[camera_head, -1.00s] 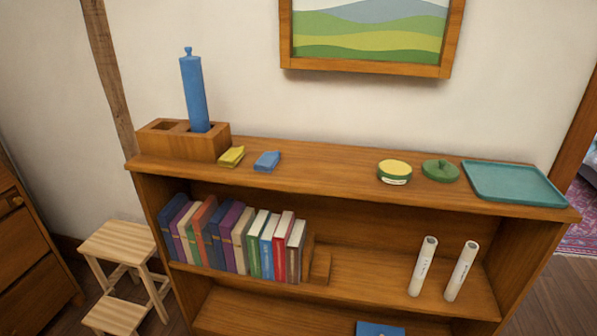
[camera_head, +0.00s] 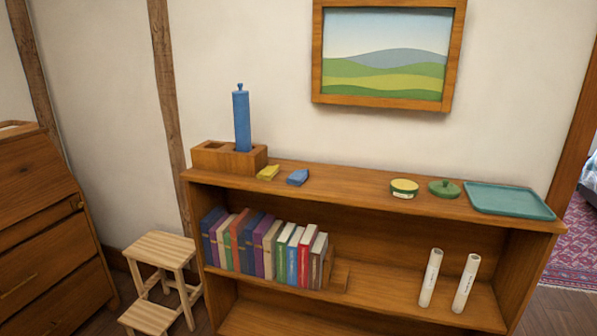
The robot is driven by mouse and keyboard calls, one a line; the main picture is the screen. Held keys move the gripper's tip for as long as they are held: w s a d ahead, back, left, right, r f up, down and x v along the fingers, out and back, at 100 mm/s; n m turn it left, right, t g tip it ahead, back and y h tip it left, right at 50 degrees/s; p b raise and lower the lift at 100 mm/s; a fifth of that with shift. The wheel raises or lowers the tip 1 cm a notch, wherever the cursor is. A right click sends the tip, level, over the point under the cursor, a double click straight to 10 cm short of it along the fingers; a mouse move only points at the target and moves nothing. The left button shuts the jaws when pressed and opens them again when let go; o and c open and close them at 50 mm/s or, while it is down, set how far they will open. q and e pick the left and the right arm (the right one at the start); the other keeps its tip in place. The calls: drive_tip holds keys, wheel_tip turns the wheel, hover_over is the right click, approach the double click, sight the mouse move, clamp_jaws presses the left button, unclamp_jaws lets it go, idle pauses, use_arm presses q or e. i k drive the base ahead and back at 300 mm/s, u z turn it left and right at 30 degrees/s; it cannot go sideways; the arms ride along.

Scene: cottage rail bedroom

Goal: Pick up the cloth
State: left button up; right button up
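A small yellow folded piece (camera_head: 268,173), which looks like a cloth, lies on the top of the wooden bookshelf (camera_head: 350,182). A similar blue folded piece (camera_head: 298,177) lies just to its right, apart from it. Both sit in front of and to the right of a wooden box (camera_head: 215,160) that holds a tall blue cylinder (camera_head: 241,120). Neither of my grippers is in view.
A round yellow-topped tin (camera_head: 404,187), a green lidded item (camera_head: 444,189) and a teal tray (camera_head: 508,200) stand at the right of the top. Books and two white tubes (camera_head: 465,283) fill the shelf below. A wooden step stool (camera_head: 160,250) stands at left.

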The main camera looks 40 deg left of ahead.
sight(267, 174)
drive_tip(key=u, duration=0.05)
drive_tip(key=i, duration=1.25)
drive_tip(key=u, duration=0.55)
